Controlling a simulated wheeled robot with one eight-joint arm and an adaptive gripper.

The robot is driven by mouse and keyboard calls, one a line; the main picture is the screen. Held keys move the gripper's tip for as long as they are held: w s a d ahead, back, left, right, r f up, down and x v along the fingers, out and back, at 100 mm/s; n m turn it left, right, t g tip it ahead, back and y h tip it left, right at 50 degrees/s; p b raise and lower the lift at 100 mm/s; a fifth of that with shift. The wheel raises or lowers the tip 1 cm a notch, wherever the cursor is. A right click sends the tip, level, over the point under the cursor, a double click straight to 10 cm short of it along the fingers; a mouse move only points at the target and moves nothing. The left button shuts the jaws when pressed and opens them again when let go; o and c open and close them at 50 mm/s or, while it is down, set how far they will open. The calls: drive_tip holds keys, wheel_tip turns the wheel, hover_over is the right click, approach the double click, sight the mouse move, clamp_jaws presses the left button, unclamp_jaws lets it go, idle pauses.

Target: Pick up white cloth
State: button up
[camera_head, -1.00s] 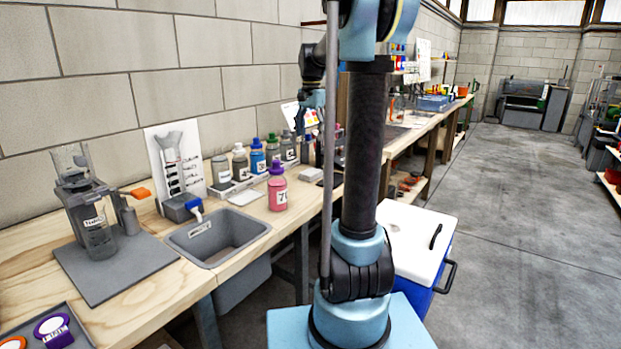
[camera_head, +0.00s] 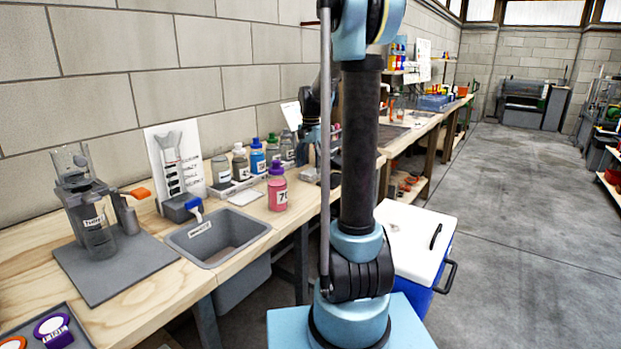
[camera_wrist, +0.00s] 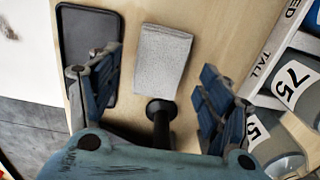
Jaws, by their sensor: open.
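The white cloth (camera_wrist: 163,60) is a folded, pale grey-white rectangle lying flat on the wooden bench in the wrist view. My gripper (camera_wrist: 157,92) is open, with one blue finger on each side of the picture. The cloth lies in the gap between the fingers and beyond them, and the fingers do not appear to touch it. A dark post with a round end shows between the fingers near the cloth's lower edge. In the head view my gripper is low at the bench behind my column, and I cannot make out the cloth clearly there.
A dark, rounded flat tray (camera_wrist: 88,40) lies left of the cloth, close to the left finger. A labelled bottle rack (camera_wrist: 275,50) stands to the right. In the head view a pink bottle (camera_head: 277,190), a sink (camera_head: 215,236) and a white-lidded cooler (camera_head: 412,232) are nearby.

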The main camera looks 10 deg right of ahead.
sight(311, 172)
drive_tip(key=shift+f, duration=1.2)
drive_tip(key=shift+c, duration=0.3)
drive_tip(key=c, duration=1)
drive_tip(key=shift+r, duration=0.1)
wheel_tip(311, 172, up, 10)
drive_tip(key=shift+f, duration=0.1)
drive_tip(key=shift+o, duration=0.2)
